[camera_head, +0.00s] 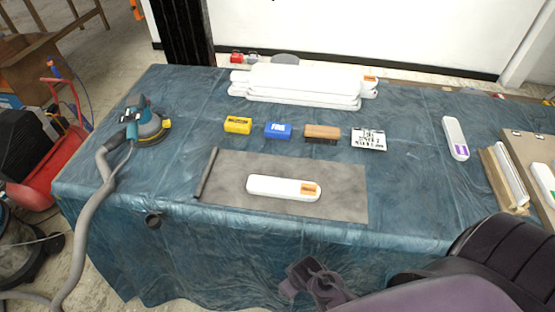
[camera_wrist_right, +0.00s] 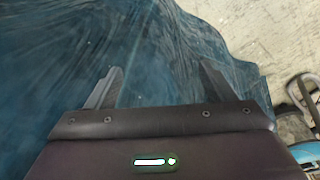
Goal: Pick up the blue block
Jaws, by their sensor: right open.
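The blue block (camera_head: 278,130), with white lettering, lies on the blue-covered table between a yellow block (camera_head: 238,125) and a brown-topped brush (camera_head: 322,134). My right gripper (camera_head: 305,280) is in front of the table's near side, low and well short of the blue block. In the right wrist view my right gripper (camera_wrist_right: 160,82) is open, with nothing between its fingers and the blue cloth behind them. The blue block does not show in that view. My left gripper is in neither view.
A grey mat (camera_head: 225,174) bearing a white bar (camera_head: 265,187) lies in front of the blocks. White bars (camera_head: 305,84) are stacked behind them. A stencil card (camera_head: 369,139) lies right of the brush. A sander with its hose (camera_head: 146,128) sits at the left.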

